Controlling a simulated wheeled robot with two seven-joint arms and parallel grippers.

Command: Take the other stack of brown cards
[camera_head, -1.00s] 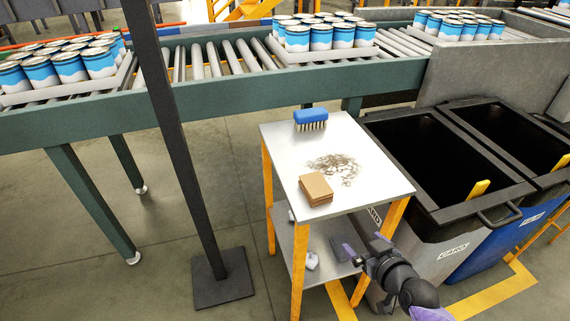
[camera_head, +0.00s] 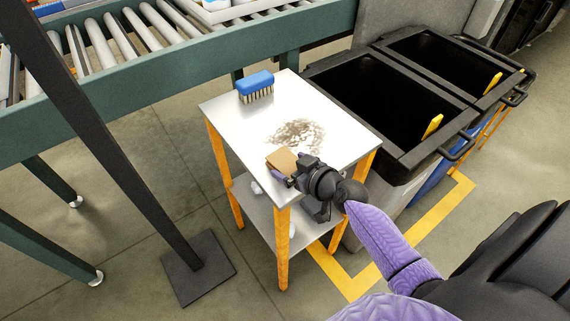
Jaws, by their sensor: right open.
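The stack of brown cards (camera_head: 281,158) lies on the near part of the small metal table's top (camera_head: 232,118). My right gripper (camera_head: 276,172) reaches in from the lower right and is at the near side of the stack, with its fingers open. The wrist hides part of the stack and the fingers, so I cannot tell whether they touch the cards. My left gripper is out of view.
A blue brush (camera_head: 255,85) stands at the table's far left corner, and a dark smudge (camera_head: 297,133) marks the top. Black-rimmed bins (camera_head: 385,95) stand to the right. A dark post (camera_head: 120,170) and roller conveyor (camera_head: 150,75) are at the left and back.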

